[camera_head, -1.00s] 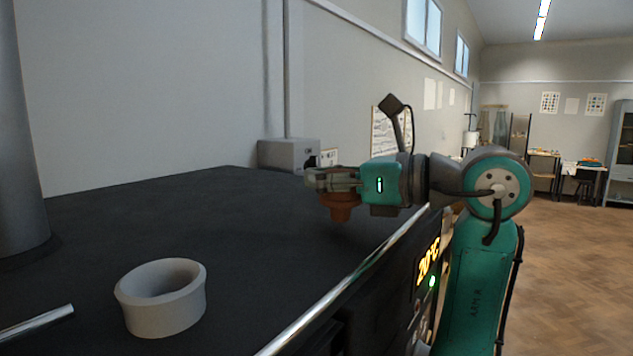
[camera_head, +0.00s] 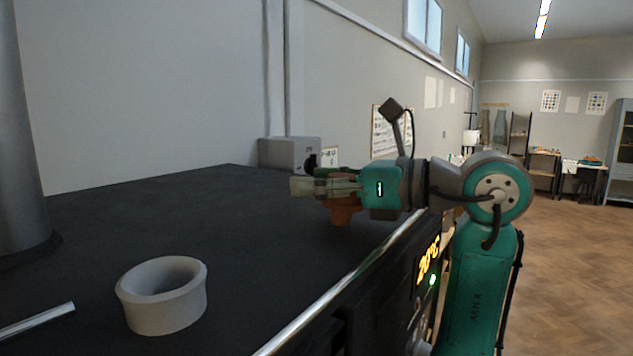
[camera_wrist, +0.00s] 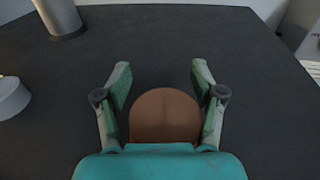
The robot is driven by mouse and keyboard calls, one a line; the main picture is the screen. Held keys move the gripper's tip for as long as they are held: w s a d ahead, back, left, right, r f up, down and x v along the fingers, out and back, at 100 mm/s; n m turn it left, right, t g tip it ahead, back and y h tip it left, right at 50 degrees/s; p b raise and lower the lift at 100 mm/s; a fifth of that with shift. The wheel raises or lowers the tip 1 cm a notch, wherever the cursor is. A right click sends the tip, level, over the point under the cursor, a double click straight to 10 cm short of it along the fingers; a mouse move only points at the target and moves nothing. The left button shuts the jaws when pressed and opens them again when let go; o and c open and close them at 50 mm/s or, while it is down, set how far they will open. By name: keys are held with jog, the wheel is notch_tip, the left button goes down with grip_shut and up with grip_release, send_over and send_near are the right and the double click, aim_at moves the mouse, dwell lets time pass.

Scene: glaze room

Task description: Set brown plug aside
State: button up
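The brown plug (camera_head: 343,214) is at the right part of the dark kiln top, near its metal-railed edge. It appears to stand upright on the surface, though its contact is hard to see. In the wrist view the round top of the plug (camera_wrist: 165,112) lies between my fingers. My gripper (camera_head: 308,182) is open around the plug, with fingertips reaching past it. In the wrist view the gripper (camera_wrist: 160,78) shows its green-padded fingers spread on both sides of the plug.
A pale hollow ring (camera_head: 168,314) stands at the front left of the dark top (camera_head: 200,225). A grey pipe (camera_head: 20,140) rises at the left, with a metal rod (camera_head: 38,321) near it. A grey box (camera_head: 288,153) is at the back. The middle is clear.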

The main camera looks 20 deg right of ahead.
jog(key=v, duration=1.2)
jog(key=shift+r, duration=0.15)
